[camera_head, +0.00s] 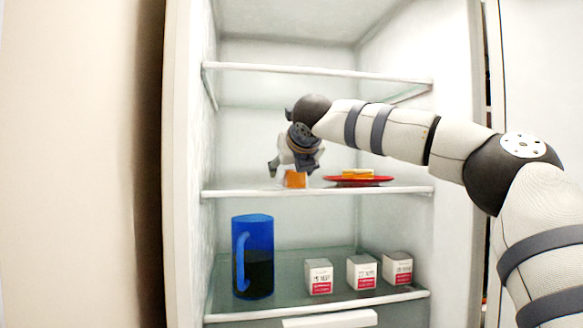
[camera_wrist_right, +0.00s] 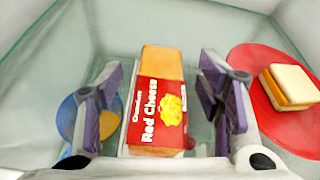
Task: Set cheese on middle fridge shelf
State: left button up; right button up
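The cheese (camera_wrist_right: 158,100) is a block in a red packet with "Red Cheese" on it and an orange end. In the head view its orange part (camera_head: 295,180) shows just below my right gripper, at the level of the middle shelf (camera_head: 330,191), and it appears to rest there. My right gripper (camera_wrist_right: 160,110) is open around the cheese, with a finger on each side and visible gaps between fingers and packet. In the head view the right gripper (camera_head: 293,170) points down and partly hides the cheese. My left gripper is in neither view.
A red plate (camera_head: 330,179) with a sandwich (camera_head: 358,173) sits right of the cheese, close to one finger. A blue jug (camera_head: 254,235) and several small white-and-red cartons (camera_head: 362,273) stand on the shelf below. The upper shelf (camera_head: 320,71) is empty.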

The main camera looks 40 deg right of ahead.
jog(key=shift+r, duration=0.1)
jog(key=shift+s+a+r, duration=0.15)
jog(key=shift+s+a, duration=0.05)
jog(key=v, duration=1.1)
jog(key=shift+s, duration=0.25)
